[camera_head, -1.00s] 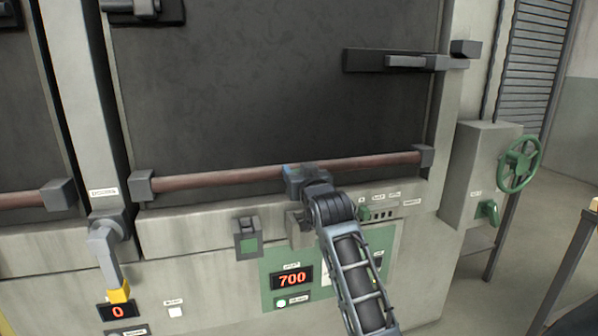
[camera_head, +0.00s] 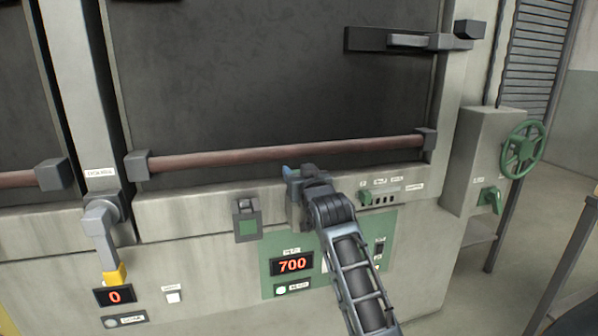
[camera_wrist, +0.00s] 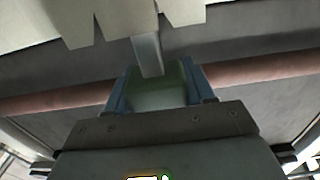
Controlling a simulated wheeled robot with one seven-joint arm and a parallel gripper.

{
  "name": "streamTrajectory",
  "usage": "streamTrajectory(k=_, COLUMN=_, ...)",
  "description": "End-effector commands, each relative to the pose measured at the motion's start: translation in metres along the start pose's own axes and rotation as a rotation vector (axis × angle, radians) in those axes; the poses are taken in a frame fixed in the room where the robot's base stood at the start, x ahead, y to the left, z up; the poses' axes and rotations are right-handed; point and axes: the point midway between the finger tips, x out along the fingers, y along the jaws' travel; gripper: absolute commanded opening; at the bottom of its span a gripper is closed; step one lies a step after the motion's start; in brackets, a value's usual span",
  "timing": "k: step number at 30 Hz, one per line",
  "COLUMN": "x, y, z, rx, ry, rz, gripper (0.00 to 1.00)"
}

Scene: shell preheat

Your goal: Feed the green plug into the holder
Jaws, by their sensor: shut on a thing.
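My gripper (camera_wrist: 160,92) has blue fingers and is shut on a pale green block, the green plug (camera_wrist: 158,100), in the wrist view. A grey bar comes down in front of the plug there; I cannot tell whether they touch. In the head view my gripper (camera_head: 290,172) is at the furnace front, just below the reddish rod, and the plug is hidden. A small grey box (camera_head: 295,213), which looks like the holder, is just below my gripper and partly covered by my wrist. I cannot see its opening.
A similar grey box with a green square (camera_head: 247,226) is left of my gripper. The reddish rod (camera_head: 240,157) runs across the door. A green panel with a 700 display (camera_head: 292,265) is below. A lever with a yellow end (camera_head: 115,275) hangs at left, and a green handwheel (camera_head: 522,150) is at right.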

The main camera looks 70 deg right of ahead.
Motion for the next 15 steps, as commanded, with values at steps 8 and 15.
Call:
streamTrajectory(k=8, x=0.000, y=0.000, z=0.017, rx=0.000, ry=0.001, rz=0.000, gripper=0.20)
streamTrajectory(k=15, x=0.000, y=0.000, z=0.028, rx=0.000, ry=0.001, rz=0.001, gripper=0.20)
